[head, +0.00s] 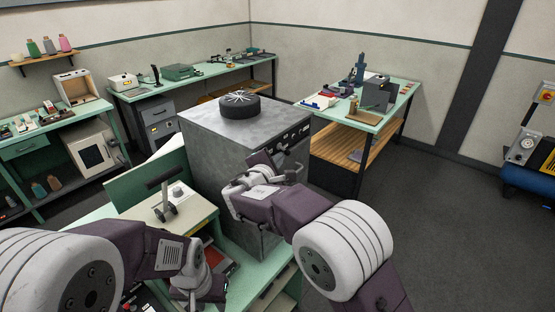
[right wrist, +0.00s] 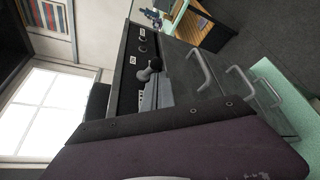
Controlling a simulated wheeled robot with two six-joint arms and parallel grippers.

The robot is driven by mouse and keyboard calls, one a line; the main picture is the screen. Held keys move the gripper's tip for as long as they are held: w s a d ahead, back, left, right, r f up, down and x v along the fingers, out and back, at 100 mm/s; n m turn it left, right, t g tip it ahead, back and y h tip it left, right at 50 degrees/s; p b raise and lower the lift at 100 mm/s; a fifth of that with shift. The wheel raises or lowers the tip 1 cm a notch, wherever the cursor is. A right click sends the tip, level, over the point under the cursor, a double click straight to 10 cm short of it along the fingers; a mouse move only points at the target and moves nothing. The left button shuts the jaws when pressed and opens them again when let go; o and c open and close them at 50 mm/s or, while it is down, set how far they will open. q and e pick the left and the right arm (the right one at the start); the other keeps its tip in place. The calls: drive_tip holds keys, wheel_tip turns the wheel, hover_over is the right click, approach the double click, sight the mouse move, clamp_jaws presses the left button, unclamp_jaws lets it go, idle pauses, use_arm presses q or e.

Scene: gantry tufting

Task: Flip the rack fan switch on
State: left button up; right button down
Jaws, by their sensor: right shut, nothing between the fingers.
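The grey metal cabinet (head: 225,135) stands in the middle of the head view, with a black panel (head: 300,133) along the top of its right-hand face. The panel also shows, turned on its side, in the right wrist view (right wrist: 130,75), with small round controls (right wrist: 141,40) and white labels. I cannot tell which control is the fan switch or its position.
A black round item with pale spokes (head: 240,105) sits on the cabinet. Drawers with bar handles (right wrist: 200,72) lie below the panel. A bench with a lever device (head: 165,195) is left of the cabinet. Another bench (head: 365,118) stands behind right. The floor (head: 440,220) at right is clear.

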drive_tip(key=shift+r+n+g+p, duration=0.2)
drive_tip(key=shift+n+g+p, duration=0.15)
drive_tip(key=shift+n, duration=0.15)
drive_tip(key=shift+r, duration=0.2)
idle(0.4)
drive_tip(key=shift+s+d+r+n+g+h+p, duration=0.1)
drive_tip(key=shift+r+n+g+h+p, duration=0.65)
drive_tip(key=shift+p, duration=0.8)
drive_tip(key=shift+f+y, duration=0.15)
drive_tip(key=shift+y, duration=0.1)
idle(1.3)
